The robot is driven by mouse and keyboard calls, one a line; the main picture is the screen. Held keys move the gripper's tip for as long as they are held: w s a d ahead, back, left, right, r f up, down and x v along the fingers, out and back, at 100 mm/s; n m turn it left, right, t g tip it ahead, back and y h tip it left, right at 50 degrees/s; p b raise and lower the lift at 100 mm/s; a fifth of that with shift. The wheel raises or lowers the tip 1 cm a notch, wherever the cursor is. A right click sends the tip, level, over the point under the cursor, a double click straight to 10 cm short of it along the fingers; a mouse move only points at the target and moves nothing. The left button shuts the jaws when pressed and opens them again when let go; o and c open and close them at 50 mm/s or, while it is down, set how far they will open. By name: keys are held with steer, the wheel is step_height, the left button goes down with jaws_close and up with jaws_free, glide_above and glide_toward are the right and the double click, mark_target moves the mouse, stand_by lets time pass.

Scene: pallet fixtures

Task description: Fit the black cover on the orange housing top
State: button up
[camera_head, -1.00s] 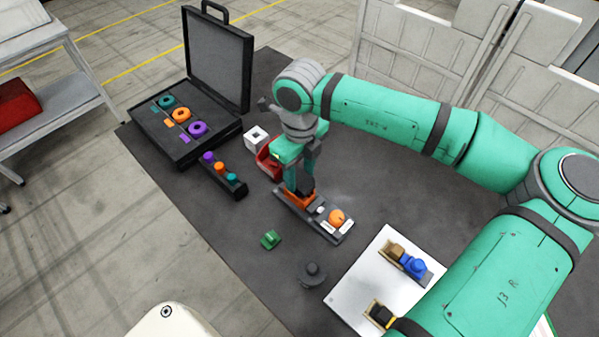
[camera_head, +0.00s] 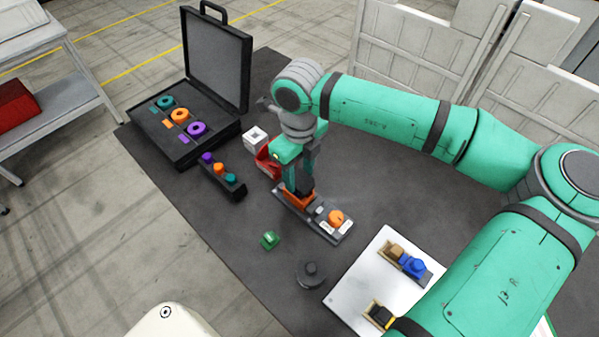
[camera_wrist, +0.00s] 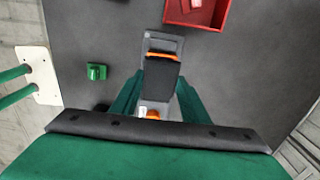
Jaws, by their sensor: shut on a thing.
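The black cover (camera_wrist: 162,78) is between my gripper's fingers (camera_wrist: 160,92) in the wrist view, and my gripper (camera_head: 298,185) is shut on it. The orange housing (camera_head: 297,201) stands at the far-left end of a grey fixture plate (camera_head: 324,230). The cover is right over the housing, with orange showing along its edge in the wrist view (camera_wrist: 162,56). I cannot tell whether the cover is fully seated or slightly above. A round orange part (camera_head: 336,217) sits at the plate's other end.
A red bin (camera_head: 266,163) and a white block (camera_head: 255,138) stand close behind my gripper. A green part (camera_head: 270,240) and a dark knobbed disc (camera_head: 311,274) lie in front. An open black case (camera_head: 185,155), a peg strip (camera_head: 238,192) and a white board (camera_head: 352,290) flank them.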

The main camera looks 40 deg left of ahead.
steer(key=shift+f, duration=1.45)
stand_by(1.0)
steer(key=o, duration=1.1)
steer(key=shift+c, duration=1.2)
steer(key=shift+r, duration=0.2)
steer(key=shift+r, duration=3.85)
